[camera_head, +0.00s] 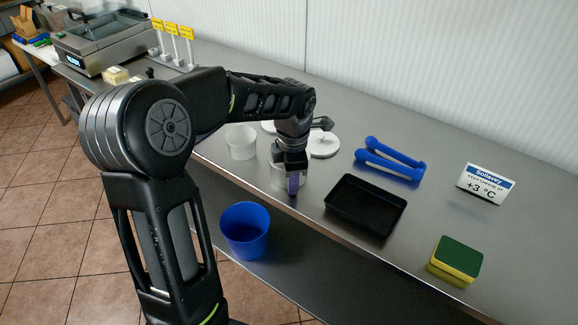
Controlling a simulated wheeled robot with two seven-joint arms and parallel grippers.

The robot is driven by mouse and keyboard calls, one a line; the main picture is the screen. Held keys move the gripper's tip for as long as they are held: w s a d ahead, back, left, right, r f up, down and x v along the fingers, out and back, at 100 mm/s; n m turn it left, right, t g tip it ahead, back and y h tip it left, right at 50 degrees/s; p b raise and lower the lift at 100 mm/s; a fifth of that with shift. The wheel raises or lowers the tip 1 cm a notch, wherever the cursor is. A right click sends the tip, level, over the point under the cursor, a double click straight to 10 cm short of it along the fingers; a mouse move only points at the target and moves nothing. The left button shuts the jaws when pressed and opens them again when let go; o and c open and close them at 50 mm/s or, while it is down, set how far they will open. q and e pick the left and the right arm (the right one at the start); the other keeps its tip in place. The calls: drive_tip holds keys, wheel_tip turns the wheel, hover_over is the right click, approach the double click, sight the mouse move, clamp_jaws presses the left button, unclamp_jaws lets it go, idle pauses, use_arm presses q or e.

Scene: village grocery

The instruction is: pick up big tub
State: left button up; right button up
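A whitish tub (277,177) stands near the front edge of the steel counter, partly hidden by my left gripper. A second white tub (241,143) stands to its left, open at the top. I cannot tell for certain which is the big tub. My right gripper is not in view.
White round lids (323,145) lie behind the tubs. A black tray (366,204), blue tongs-like tool (390,160), sponge (456,258) and price sign (486,184) are to the right. A blue bucket (245,231) is below the counter edge.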

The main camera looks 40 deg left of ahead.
use_arm(q)
drive_tip(key=shift+c, duration=0.6)
clamp_jaws()
idle(0.4)
